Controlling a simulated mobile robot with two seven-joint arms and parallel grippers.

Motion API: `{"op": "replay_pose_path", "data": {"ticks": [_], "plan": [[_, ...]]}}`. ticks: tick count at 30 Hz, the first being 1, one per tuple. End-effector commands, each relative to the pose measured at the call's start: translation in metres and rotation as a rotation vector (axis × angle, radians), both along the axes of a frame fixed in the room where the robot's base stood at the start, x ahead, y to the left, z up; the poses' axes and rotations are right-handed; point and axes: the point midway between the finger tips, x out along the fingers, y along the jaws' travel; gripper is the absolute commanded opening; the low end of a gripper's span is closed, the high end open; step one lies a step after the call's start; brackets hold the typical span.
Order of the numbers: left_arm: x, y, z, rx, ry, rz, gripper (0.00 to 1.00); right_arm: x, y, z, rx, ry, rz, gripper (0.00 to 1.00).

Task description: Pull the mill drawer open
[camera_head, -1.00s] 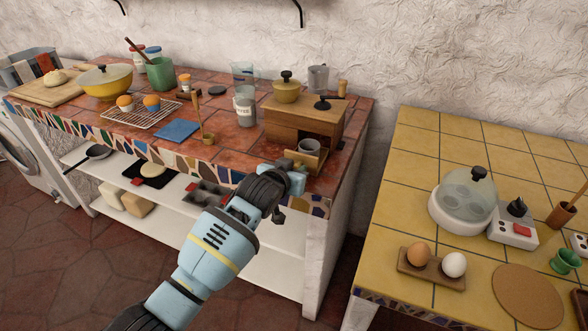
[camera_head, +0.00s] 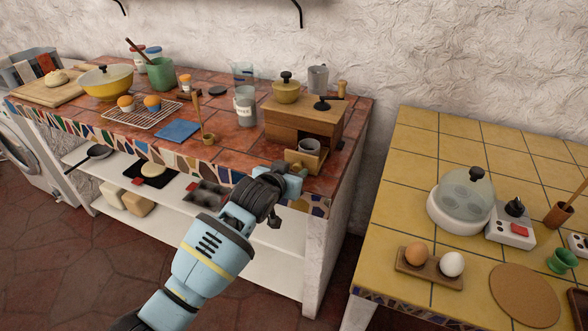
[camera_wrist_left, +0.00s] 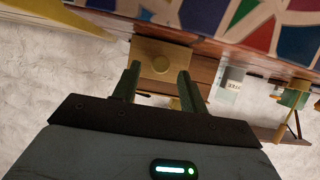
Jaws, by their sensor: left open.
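The wooden mill (camera_head: 303,121) stands on the red-tiled counter. My right gripper is not in view.
A gap separates the yellow-tiled counter (camera_head: 408,170) at right.

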Motion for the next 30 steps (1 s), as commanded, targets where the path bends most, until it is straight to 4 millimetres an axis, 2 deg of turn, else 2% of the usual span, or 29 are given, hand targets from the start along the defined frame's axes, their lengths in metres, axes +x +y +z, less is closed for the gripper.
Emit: {"op": "replay_pose_path", "data": {"ticks": [3, 12, 30], "plan": [[-0.015, 0.007, 0.011, 0.000, -0.005, 0.000, 0.43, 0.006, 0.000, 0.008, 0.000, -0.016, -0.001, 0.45], [-0.041, 0.018, 0.021, 0.000, -0.002, 0.001, 0.43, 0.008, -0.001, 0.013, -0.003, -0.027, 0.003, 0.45], [-0.046, 0.020, 0.020, 0.000, 0.001, 0.001, 0.43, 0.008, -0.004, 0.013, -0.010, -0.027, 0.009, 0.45]]}}
